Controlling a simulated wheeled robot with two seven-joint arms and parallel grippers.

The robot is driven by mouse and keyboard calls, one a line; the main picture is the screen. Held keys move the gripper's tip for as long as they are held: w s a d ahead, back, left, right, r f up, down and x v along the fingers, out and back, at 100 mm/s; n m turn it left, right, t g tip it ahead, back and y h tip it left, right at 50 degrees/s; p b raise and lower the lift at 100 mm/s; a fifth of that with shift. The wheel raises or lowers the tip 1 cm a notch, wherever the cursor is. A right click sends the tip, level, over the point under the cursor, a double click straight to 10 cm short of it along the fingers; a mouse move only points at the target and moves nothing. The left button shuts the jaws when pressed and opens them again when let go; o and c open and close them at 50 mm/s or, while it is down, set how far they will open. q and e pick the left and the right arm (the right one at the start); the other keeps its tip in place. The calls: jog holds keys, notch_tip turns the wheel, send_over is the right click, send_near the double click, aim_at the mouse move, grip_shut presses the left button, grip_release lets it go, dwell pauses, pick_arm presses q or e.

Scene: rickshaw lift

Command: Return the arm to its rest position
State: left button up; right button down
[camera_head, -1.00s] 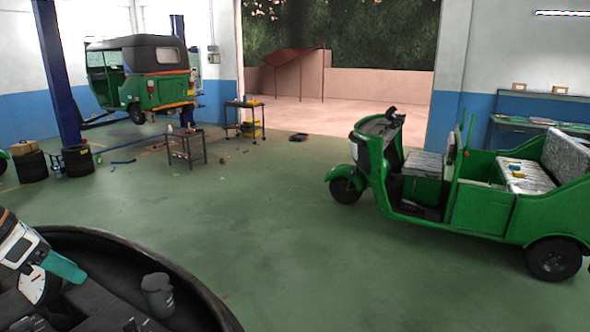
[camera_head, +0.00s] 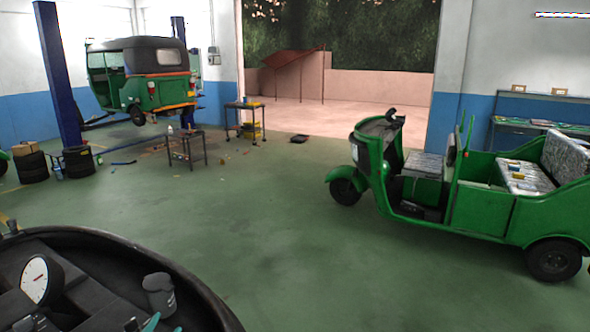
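My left gripper (camera_head: 160,325) shows only as small teal tips at the bottom edge of the head view, low over the dark round-rimmed surface. The rest of it and most of its arm are cut off by the frame. Too little shows to tell whether it is open or shut, and I see nothing held in it. My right gripper is not in view.
A white round dial (camera_head: 34,280) and a dark grey cup-like piece (camera_head: 159,294) are near the gripper. A green open rickshaw (camera_head: 482,207) stands at right, another rickshaw (camera_head: 150,90) at back left by a blue post (camera_head: 58,75).

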pick_arm(q)
jog(key=s+d+f+n+g, duration=0.3)
jog(key=s+f+n+g, duration=0.4)
jog(key=s+f+g, duration=1)
jog(key=s+f+t+b, duration=0.1)
jog(key=s+f+b, duration=0.25)
jog(key=f, duration=1.05)
jog(key=s+f+b, duration=0.2)
jog(key=f+b, duration=0.3)
jog(key=f, duration=1)
jog(key=s+f+t+b, duration=0.1)
jog(key=s+f+b, duration=0.3)
jog(key=f, duration=1)
jog(key=s+a+f+b, duration=0.1)
jog(key=s+f+b, duration=0.3)
jog(key=s+f, duration=0.3)
jog(key=s+a+f+g+b, duration=0.1)
jog(key=s+f+b, duration=0.4)
jog(key=f, duration=1.1)
jog(key=s, duration=0.2)
jog(key=shift+s+a+f+b, duration=0.25)
jog(key=shift+s+a+b, duration=0.05)
